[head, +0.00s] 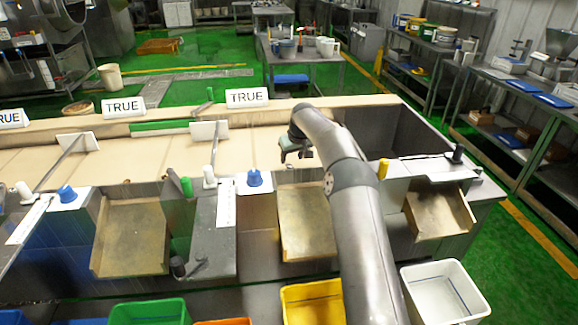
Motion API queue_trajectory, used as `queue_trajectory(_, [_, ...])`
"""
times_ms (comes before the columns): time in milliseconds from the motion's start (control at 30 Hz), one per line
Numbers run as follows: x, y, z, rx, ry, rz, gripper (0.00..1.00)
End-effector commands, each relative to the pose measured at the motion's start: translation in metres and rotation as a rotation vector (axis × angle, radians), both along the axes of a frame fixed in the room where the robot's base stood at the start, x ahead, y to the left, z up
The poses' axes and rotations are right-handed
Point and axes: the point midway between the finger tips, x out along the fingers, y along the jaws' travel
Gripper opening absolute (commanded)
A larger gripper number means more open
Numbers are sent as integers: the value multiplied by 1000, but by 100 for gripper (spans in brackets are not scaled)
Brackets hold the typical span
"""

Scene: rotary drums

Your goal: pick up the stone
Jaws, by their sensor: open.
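My gripper (295,154) hangs over the far right part of the beige conveyor belt (160,155), at the end of my grey arm. It is open, and its fingertips are small and partly hidden by my arm. I cannot make out a clear stone under it. My arm hides part of the belt and the right side.
White TRUE signs (247,97) stand along the belt's back edge. White dividers (208,131) and bars cross the belt. Chutes (305,222) lead down to a yellow bin (312,303), a white bin (444,292) and a green bin (150,312). A deep grey bay (405,135) lies right.

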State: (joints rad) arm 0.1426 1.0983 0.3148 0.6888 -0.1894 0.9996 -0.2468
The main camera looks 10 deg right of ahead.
Motion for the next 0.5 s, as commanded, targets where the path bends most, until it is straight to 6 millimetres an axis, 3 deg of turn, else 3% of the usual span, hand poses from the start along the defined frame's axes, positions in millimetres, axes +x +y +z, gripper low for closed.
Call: queue_trajectory(500, [21, 6, -47, 2, 1, 1, 52])
